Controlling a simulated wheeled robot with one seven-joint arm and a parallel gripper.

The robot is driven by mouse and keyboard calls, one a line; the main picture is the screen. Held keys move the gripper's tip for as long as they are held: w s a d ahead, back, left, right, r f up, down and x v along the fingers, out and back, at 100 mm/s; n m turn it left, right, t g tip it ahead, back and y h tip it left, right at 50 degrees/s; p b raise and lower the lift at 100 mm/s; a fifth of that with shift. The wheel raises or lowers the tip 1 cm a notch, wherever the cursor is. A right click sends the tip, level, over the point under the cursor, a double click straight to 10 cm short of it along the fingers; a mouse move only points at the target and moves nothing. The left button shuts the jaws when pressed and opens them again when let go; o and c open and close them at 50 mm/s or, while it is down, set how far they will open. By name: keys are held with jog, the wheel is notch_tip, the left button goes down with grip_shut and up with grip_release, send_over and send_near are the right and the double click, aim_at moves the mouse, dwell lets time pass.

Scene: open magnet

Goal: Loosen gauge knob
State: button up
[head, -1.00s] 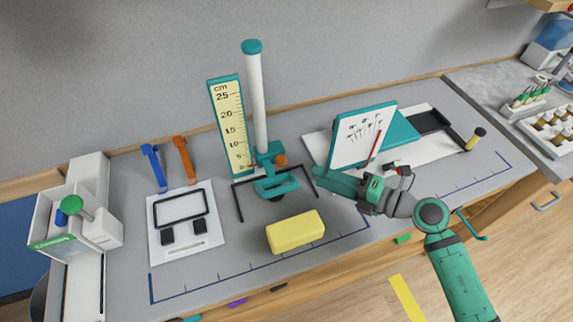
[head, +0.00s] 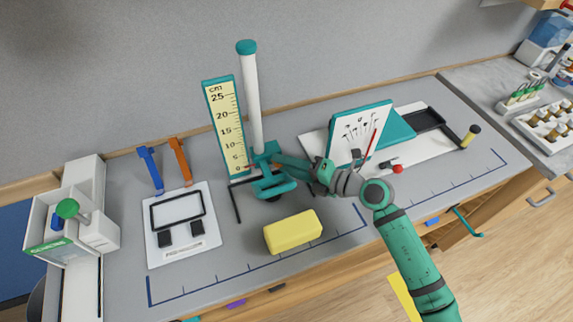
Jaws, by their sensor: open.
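A height gauge stands at the middle of the bench, with a white post (head: 252,105), a teal cap and a teal clamp (head: 268,184) low on the post. A yellow cm scale (head: 227,125) stands upright beside the post. My gripper (head: 279,163) is at the right side of the clamp, its jaws pointing left at the place of the orange knob. The knob is hidden behind the jaws now. I cannot tell whether the jaws touch it.
A yellow block (head: 293,232) lies in front of the gauge. A tilted teal-framed board (head: 361,135) with a red pointer stands to the right, close behind my arm. A white card (head: 183,224) and blue (head: 150,168) and orange (head: 181,160) tools lie to the left.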

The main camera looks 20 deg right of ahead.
grip_shut()
dwell(0.4)
jog(key=n+h, duration=0.2)
jog(key=n+g+h, duration=0.1)
jog(key=shift+a+r, duration=0.25)
jog(key=shift+r, duration=0.1)
jog(key=shift+a+r+n+g+h, duration=0.15)
jog(key=shift+n+h, duration=0.2)
jog(key=shift+h, duration=0.25)
jog(key=shift+a+n+g+h, duration=0.15)
jog(key=shift+n+h, duration=0.2)
jog(key=shift+h, duration=0.25)
jog(key=shift+n+h, duration=0.5)
jog(key=shift+h, duration=0.3)
jog(key=shift+a, duration=0.1)
